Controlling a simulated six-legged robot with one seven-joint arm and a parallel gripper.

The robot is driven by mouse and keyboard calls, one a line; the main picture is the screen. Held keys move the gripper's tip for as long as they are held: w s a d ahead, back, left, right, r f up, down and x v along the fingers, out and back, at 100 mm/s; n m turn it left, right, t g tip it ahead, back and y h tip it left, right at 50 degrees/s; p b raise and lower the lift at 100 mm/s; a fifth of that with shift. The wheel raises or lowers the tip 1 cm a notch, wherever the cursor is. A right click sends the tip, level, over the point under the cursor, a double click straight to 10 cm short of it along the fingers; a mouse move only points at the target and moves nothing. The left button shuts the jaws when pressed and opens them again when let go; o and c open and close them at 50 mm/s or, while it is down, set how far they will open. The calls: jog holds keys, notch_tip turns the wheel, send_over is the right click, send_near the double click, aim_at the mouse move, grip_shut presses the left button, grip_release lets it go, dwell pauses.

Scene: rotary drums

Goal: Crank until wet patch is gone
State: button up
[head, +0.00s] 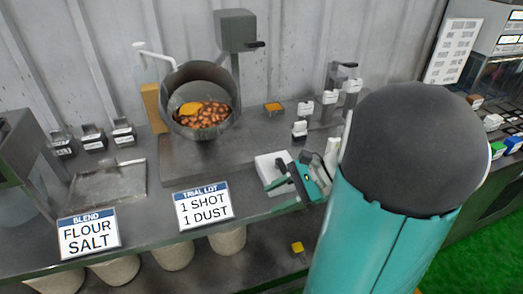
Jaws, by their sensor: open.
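A dark open drum (178,80) tilts toward me above the bench. Glossy brown-orange pieces (213,117) lie in it, with a flat orange-yellow patch (189,108) at their upper left. I cannot tell whether this is the wet patch. A grey box on a post (235,32) behind the drum has a short dark handle (257,45) on its right. A white bent rod (157,56) reaches to the drum's upper left; I cannot tell which is the crank. My teal-and-dark gripper (282,178) is open, low at the bench front, right of and apart from the drum.
A white block (269,167) is close beside my gripper. Signs (203,206) (88,234) stand at the front edge. A shallow metal tray (108,184) is left, small labelled holders (92,138) behind it. White-topped items (330,97) stand right of the drum. My arm hides the bench's right part.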

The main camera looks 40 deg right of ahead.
aim_at(285, 165)
jog(key=s+d+f+m+t+h, duration=0.1)
jog(key=s+d+m+t, duration=0.2)
jog(key=d+m+t, duration=0.35)
jog(key=s+d+f+m+t, duration=0.15)
jog(key=d+m+t, duration=0.25)
jog(key=d, duration=0.6)
jog(key=x, duration=1.3)
jog(key=shift+w+d+f, duration=0.1)
jog(key=shift+d+f, duration=0.05)
grip_shut()
